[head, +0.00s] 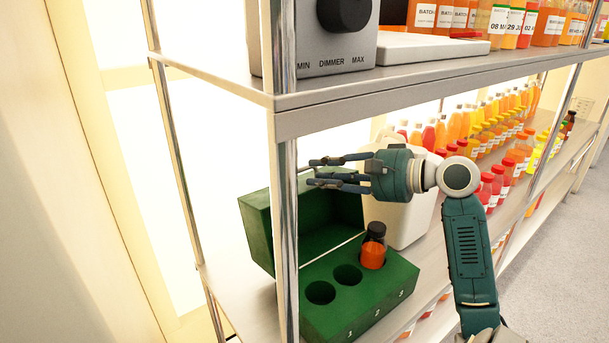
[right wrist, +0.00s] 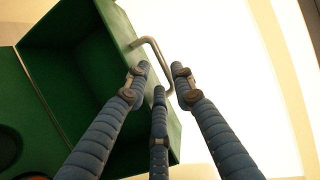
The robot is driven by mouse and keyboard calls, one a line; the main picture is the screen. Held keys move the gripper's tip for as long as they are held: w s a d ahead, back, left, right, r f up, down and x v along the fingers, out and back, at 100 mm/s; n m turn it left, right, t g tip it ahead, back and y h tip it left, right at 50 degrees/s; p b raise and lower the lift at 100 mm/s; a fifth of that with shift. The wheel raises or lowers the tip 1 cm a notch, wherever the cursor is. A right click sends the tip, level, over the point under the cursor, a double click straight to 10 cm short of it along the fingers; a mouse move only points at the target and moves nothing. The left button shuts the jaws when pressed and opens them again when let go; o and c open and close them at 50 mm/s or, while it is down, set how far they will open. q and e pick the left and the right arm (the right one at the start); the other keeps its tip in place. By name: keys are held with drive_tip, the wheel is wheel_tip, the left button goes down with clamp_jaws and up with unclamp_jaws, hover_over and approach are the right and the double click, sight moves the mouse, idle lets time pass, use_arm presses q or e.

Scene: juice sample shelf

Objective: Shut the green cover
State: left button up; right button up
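The green cover (head: 258,230) stands open, tilted up at the back of the green box base (head: 345,295) on the lower shelf. In the right wrist view the hollow cover (right wrist: 75,75) has a bent metal handle (right wrist: 153,47) on its outer side. My right gripper (head: 313,173) is above the cover, fingers pointing left. In the right wrist view its fingers (right wrist: 160,70) are spread, with the handle showing between and beyond them. I cannot tell whether they touch it. The base has numbered holes; a dark-capped orange bottle (head: 373,247) stands in one, and two are empty. My left gripper is out of view.
A metal post (head: 284,220) rises in front of the box. The upper shelf (head: 330,112), holding a dimmer box (head: 330,50), is above my right gripper. A white jug (head: 410,215) stands behind the box, and rows of juice bottles (head: 490,130) fill the shelf to the right.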

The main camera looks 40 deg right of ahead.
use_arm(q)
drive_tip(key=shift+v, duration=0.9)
use_arm(e)
drive_tip(key=shift+x, duration=2.25)
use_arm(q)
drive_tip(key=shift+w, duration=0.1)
use_arm(e)
drive_tip(key=shift+c, duration=0.5)
clamp_jaws()
